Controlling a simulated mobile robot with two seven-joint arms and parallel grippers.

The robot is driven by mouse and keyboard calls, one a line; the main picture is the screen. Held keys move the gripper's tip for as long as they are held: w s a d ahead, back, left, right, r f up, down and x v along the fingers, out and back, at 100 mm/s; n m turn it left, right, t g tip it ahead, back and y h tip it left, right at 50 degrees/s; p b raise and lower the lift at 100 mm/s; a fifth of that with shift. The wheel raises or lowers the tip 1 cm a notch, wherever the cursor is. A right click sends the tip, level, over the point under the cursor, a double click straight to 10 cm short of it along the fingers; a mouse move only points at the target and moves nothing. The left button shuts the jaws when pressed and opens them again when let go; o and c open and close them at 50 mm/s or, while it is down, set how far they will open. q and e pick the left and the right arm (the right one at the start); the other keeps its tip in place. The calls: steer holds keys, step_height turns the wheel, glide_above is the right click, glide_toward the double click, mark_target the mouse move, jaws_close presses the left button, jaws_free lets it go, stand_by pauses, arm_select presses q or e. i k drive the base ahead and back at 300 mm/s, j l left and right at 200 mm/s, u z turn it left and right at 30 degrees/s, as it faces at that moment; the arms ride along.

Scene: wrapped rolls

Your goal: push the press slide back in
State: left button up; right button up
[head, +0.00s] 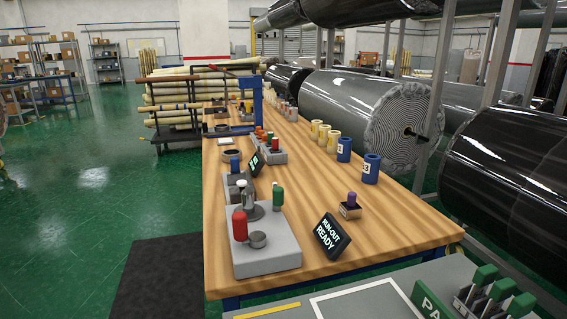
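A blue upright frame, which looks like the press (257,98), stands toward the far end of the wooden table (300,215). A dark flat plate (222,129) extends left from its foot; this may be the slide, but at this distance I cannot tell how far out it is. Neither of my grippers is in the view.
Grey blocks with red and green handled tools (263,252) line the table's left side. A "RUN-OUT READY" sign (332,237), blue cups (371,168) and yellow cups (333,142) stand rightward. Large wrapped rolls (350,105) lie right of the table. Green floor (80,200) is open at left.

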mark_target(221, 128)
steer(key=i+j+u, duration=0.4)
steer(key=i, duration=0.5)
steer(key=i+u, duration=0.35)
steer(key=i, duration=0.5)
steer(key=i+z, duration=0.15)
steer(key=i, duration=0.35)
steer(key=i+j+z, duration=0.1)
steer(key=i, duration=0.35)
steer(key=i+j+z, duration=0.15)
steer(key=i, duration=0.3)
steer(key=i+j+z, duration=0.15)
steer(key=i, duration=0.35)
steer(key=i+j+z, duration=0.7)
steer(key=i, duration=0.05)
